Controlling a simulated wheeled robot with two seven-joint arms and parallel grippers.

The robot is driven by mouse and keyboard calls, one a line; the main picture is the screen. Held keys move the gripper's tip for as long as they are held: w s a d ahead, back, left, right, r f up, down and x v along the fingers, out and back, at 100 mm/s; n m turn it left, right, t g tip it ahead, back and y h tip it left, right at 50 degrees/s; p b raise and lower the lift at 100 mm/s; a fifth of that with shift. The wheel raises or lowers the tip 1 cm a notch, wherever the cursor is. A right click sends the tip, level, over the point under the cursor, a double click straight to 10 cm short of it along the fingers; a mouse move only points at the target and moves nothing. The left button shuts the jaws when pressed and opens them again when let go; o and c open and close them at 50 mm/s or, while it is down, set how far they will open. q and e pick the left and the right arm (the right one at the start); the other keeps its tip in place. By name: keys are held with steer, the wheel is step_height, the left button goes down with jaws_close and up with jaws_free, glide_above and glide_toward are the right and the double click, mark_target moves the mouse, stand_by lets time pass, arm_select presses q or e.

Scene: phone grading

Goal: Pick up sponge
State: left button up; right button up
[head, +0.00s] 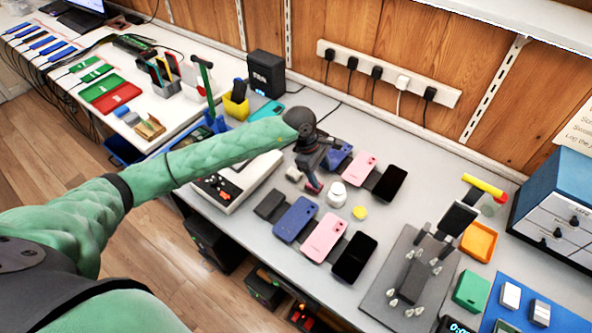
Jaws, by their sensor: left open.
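A small round yellow piece (360,212), which looks like the sponge, lies on the grey bench just right of a white round-topped bottle (337,194). It is too small to make out its texture. My left gripper (315,181) is open above the bench, up and to the left of the bottle and the yellow piece, apart from the yellow piece. Its fingers point down, and I see nothing held between them. My right gripper is out of view.
Blue (295,219), pink (324,236) and black (355,257) phones lean on stands in front of the bottle. More phones (390,183) stand behind. A grey plate (385,300) with a metal fixture is at right. An orange tray (479,241) lies beyond it.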

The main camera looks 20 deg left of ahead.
mark_target(295, 173)
arm_select(q)
steer(key=w+a+y, duration=0.1)
steer(key=a, duration=0.1)
steer(key=w+a+y, duration=0.1)
steer(key=a, duration=0.2)
steer(key=w+a+y, duration=0.2)
steer(key=a, duration=0.1)
steer(key=shift+r+m, duration=0.15)
steer(key=shift+m, duration=0.25)
steer(key=shift+a, duration=0.3)
steer(key=shift+f+p, duration=0.35)
steer(key=shift+f, duration=0.8)
steer(key=f+p, duration=0.1)
steer(key=f, duration=0.1)
steer(key=f+p, duration=0.1)
steer(key=p, duration=0.1)
steer(key=shift+s+a+f+p, duration=0.1)
steer(key=shift+s+f+p, duration=0.1)
steer(key=shift+f+p, duration=0.15)
steer(key=shift+f, duration=0.8)
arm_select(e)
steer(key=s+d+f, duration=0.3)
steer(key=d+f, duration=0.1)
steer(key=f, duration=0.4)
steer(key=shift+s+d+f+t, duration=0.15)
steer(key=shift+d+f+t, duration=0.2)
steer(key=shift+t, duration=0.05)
arm_select(q)
steer(key=shift+c, duration=0.2)
